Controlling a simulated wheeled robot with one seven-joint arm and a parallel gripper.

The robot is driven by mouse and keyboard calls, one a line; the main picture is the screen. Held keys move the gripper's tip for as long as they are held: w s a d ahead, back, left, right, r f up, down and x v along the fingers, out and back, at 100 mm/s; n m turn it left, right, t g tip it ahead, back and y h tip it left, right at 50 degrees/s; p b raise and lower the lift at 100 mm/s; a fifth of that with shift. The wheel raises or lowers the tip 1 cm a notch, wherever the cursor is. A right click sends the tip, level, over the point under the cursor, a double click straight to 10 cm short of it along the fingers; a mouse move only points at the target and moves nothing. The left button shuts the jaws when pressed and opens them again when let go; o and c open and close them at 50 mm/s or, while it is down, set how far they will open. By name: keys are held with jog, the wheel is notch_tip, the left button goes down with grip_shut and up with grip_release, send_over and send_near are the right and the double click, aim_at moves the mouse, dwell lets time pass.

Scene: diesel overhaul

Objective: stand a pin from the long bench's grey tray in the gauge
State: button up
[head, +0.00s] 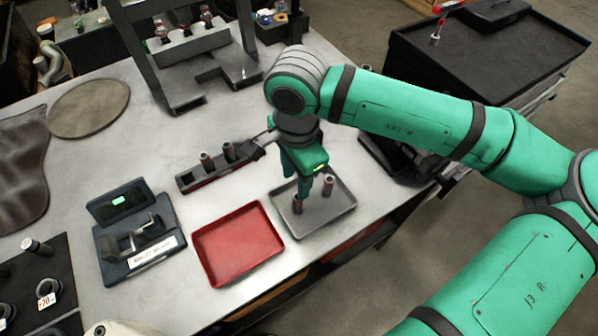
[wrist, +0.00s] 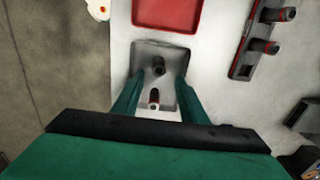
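The grey tray (head: 340,212) lies on the long bench near its front edge. Two dark pins with reddish bands stand in it, one at left (head: 297,204) and one at right (head: 328,185). My gripper (head: 296,178) points down over the tray. In the wrist view its fingers (wrist: 158,82) are open, with the two pins, one (wrist: 158,66) farther up and one (wrist: 154,99) lower, showing in the gap. Neither pin is visibly gripped. The gauge (head: 138,240), a dark unit with a green-lit display and a labelled front, stands at the left of the bench.
An empty red tray (head: 238,243) lies between gauge and grey tray. A dark rack (head: 215,168) with pins stands behind them. A grey press-like frame (head: 185,70) is at the back. A dark cabinet (head: 480,55) stands to the right. The bench's front edge is close to the trays.

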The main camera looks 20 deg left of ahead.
aim_at(298, 204)
jog(key=shift+w+d, duration=0.15)
jog(key=shift+d, duration=0.05)
jog(key=shift+f, duration=4.5)
jog(key=shift+a, duration=0.1)
jog(key=shift+c, duration=0.3)
grip_shut()
jog(key=shift+w+r, duration=0.1)
jog(key=shift+r, duration=2.65)
